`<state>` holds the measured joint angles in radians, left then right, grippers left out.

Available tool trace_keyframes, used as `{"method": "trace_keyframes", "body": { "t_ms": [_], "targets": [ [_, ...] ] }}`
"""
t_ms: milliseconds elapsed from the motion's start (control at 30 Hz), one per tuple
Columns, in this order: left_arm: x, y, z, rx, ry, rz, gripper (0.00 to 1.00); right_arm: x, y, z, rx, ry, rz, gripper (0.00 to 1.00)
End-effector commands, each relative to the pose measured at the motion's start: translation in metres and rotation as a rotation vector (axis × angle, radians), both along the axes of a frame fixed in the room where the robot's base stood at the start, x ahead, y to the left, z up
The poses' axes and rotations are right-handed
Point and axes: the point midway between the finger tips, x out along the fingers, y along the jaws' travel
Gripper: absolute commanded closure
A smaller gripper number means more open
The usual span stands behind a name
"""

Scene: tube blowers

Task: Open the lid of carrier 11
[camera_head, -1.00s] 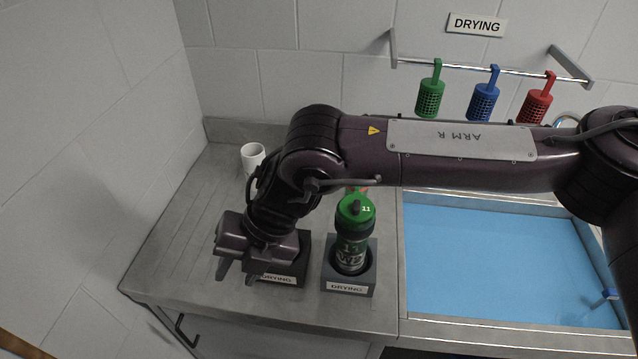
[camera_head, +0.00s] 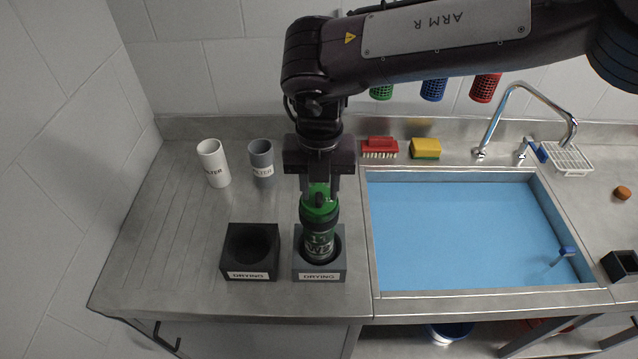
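Carrier 11 (camera_head: 318,246) is a dark bottle with white lettering and a green lid (camera_head: 320,207). It stands upright in the right one of two dark "DRYING" blocks (camera_head: 320,276). My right gripper (camera_head: 320,188) reaches down from above, directly over the lid. Its two fingers are on either side of the lid's upper part. Whether they press on the lid or stand clear of it, I cannot tell. The palm hides the back of the lid top. My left gripper is not in view.
An empty "DRYING" block (camera_head: 250,268) stands just left. White (camera_head: 213,163) and grey (camera_head: 261,163) cups stand behind. A blue-floored sink (camera_head: 460,230) lies right, with a red brush (camera_head: 380,147), a yellow sponge (camera_head: 425,147) and a tap (camera_head: 540,95) behind it. The counter's left side is clear.

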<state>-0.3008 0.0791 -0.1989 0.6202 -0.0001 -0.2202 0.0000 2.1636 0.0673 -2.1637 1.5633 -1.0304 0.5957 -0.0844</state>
Motion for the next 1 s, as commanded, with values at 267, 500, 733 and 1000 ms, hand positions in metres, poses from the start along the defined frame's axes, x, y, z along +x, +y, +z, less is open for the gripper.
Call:
{"method": "trace_keyframes", "body": {
  "t_ms": [267,500,733,1000],
  "targets": [
    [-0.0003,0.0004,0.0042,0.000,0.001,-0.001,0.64,-0.0004,0.0006,-0.0123,0.001,-0.001,0.002,0.65],
    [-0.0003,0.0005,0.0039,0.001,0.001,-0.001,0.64,-0.0004,0.0008,-0.0122,0.002,-0.001,0.002,0.79],
    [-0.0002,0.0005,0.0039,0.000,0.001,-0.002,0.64,-0.0004,0.0008,-0.0120,0.002,-0.001,0.002,1.00],
    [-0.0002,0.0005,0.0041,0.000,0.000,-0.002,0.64,-0.0003,-0.0003,-0.0118,0.002,-0.001,0.024,1.00]
  ]
}}
